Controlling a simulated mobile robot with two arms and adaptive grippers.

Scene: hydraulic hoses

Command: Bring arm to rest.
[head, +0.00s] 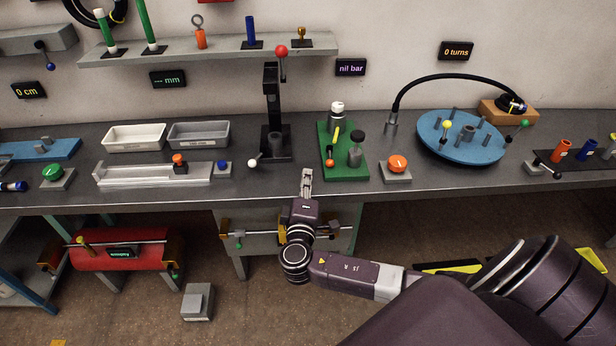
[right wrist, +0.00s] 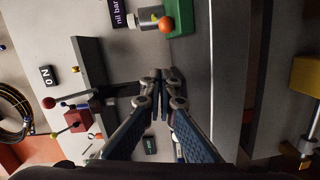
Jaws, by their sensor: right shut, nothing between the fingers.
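My right gripper (head: 307,176) is at the front edge of the workbench (head: 235,186), with its fingers pointing toward the back. It is shut and empty. In the right wrist view its fingertips (right wrist: 162,76) meet over the grey bench surface. My right arm comes in from the lower right of the head view. My left gripper does not show in either view.
A black press with a red ball lever (head: 281,50) stands behind my gripper. A green plate (head: 350,172) with fittings lies just right of it. An orange button (head: 397,163) and a blue turntable (head: 455,148) are further right. Trays (head: 134,137) stand left.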

